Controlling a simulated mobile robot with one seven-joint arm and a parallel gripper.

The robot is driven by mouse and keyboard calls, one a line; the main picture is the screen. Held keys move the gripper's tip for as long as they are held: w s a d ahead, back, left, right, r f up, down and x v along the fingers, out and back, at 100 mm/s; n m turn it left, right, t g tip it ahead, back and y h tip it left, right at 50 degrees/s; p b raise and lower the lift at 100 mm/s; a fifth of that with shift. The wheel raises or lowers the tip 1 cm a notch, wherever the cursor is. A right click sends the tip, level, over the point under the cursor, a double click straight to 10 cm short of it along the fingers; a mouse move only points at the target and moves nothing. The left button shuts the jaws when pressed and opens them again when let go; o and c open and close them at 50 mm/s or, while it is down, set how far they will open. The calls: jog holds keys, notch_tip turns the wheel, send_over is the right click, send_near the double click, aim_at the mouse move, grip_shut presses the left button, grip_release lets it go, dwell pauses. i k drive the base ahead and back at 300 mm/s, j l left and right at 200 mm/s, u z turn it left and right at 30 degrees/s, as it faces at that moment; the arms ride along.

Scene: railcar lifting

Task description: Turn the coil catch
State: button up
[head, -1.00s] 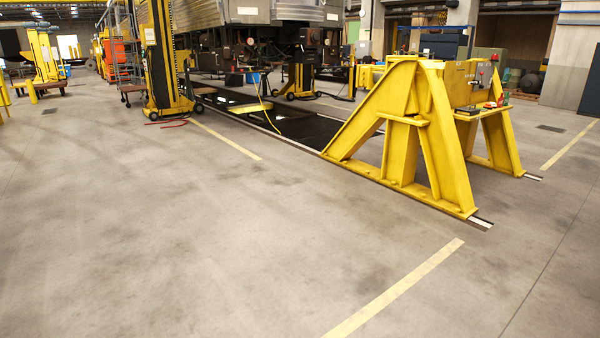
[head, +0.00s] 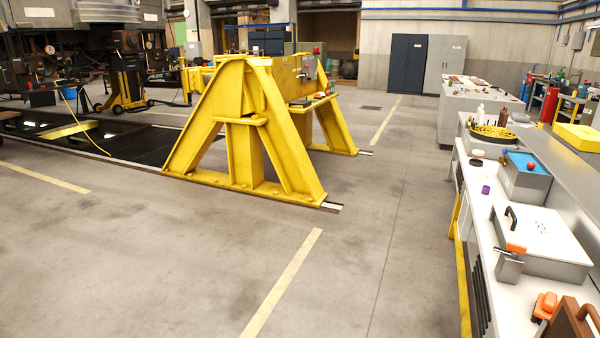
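I cannot make out a coil catch in the head view. My gripper is not in view. A workbench (head: 480,212) runs along the right side. On it stand a grey box (head: 525,183) with a blue top and a red ball, and a pale lidded case (head: 555,238) with a black handle. A metal block with an orange top (head: 510,262) sits at the case's near-left corner. An orange item (head: 545,306) and a brown object (head: 572,325), cut off by the frame, lie at the bottom right.
A large yellow buffer frame (head: 245,130) stands left of centre at the end of the track. A round yellow tray (head: 493,133) and a yellow box (head: 578,137) are further back on the right. Open concrete floor (head: 370,200) lies between frame and bench.

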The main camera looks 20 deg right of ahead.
aim_at(514, 249)
jog(key=i+z, duration=0.15)
jog(key=z, duration=0.25)
jog(key=i+z, duration=0.15)
jog(key=z, duration=0.3)
jog(key=i+z, duration=0.1)
jog(key=z, duration=0.3)
jog(key=i+j+z, duration=0.1)
jog(key=i+z, duration=0.25)
jog(key=i+j+z, duration=0.1)
jog(key=z, duration=0.2)
